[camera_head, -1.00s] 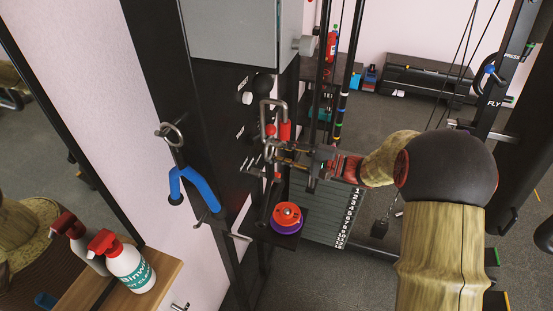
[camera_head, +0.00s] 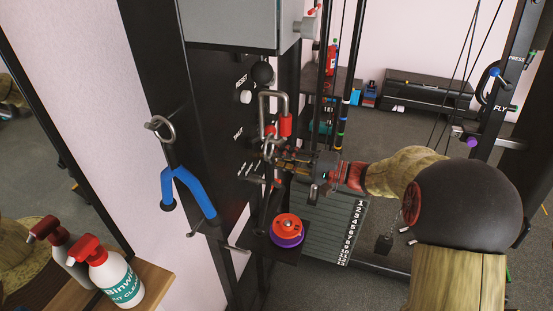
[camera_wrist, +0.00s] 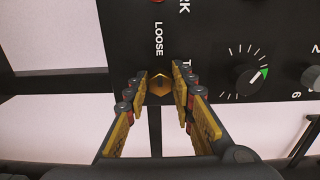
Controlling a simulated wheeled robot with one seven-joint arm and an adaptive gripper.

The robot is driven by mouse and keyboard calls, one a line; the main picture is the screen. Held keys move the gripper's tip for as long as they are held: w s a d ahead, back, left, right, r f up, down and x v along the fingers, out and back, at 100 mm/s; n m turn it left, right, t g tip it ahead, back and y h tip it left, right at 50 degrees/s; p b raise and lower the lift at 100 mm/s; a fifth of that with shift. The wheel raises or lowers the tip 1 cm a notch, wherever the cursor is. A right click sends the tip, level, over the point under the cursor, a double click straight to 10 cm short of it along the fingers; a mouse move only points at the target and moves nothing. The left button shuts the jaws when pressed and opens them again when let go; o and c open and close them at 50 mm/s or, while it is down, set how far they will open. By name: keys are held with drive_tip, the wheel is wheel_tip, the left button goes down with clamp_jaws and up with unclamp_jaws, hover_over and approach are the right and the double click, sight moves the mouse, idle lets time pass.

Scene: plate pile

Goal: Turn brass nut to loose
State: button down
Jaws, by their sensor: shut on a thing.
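The brass nut (camera_wrist: 160,86) is a small gold hexagon with a dark centre, on a black panel (camera_wrist: 225,25) in the wrist view. In the head view my gripper (camera_head: 272,154) reaches the black panel from the right, and the nut is hidden there.
A dial (camera_wrist: 250,79) with a green mark sits right of the nut. In the head view, red-gripped handles (camera_head: 285,124) hang close to my gripper. An orange-and-purple disc stack (camera_head: 287,228) lies below. A blue forked handle (camera_head: 188,190) hangs left.

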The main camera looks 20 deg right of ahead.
drive_tip(key=shift+f, duration=0.1)
drive_tip(key=c, duration=1.6)
unclamp_jaws()
drive_tip(key=shift+o, duration=0.5)
drive_tip(key=v, duration=1.2)
